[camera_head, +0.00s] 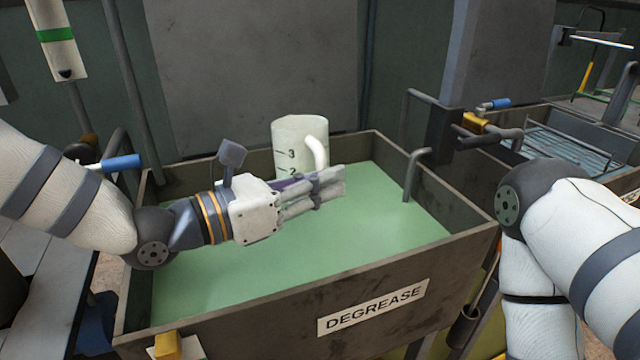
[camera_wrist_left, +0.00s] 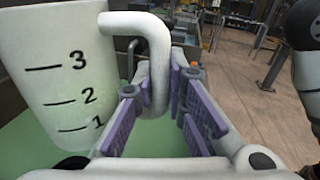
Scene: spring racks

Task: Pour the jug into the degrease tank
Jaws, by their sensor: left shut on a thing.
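A white jug (camera_head: 297,138) with black marks 2 and 3 stands upright above the green liquid of the degrease tank (camera_head: 400,318). Its handle (camera_head: 317,152) faces right in the head view. My left gripper (camera_head: 330,187) reaches over the tank from the left, in front of the jug, and hides its lower part. In the left wrist view the jug (camera_wrist_left: 55,85) fills the left side, and its handle (camera_wrist_left: 155,75) runs down between the purple finger pads; the jaws are shut on it. My right arm enters at the right; its gripper is out of frame.
A second tank (camera_head: 570,135) with a rack in it stands at the back right. A bent pipe (camera_head: 413,172) rises at the degrease tank's right side. A blue-handled valve (camera_head: 122,162) is at its left edge. A grey panel stands behind.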

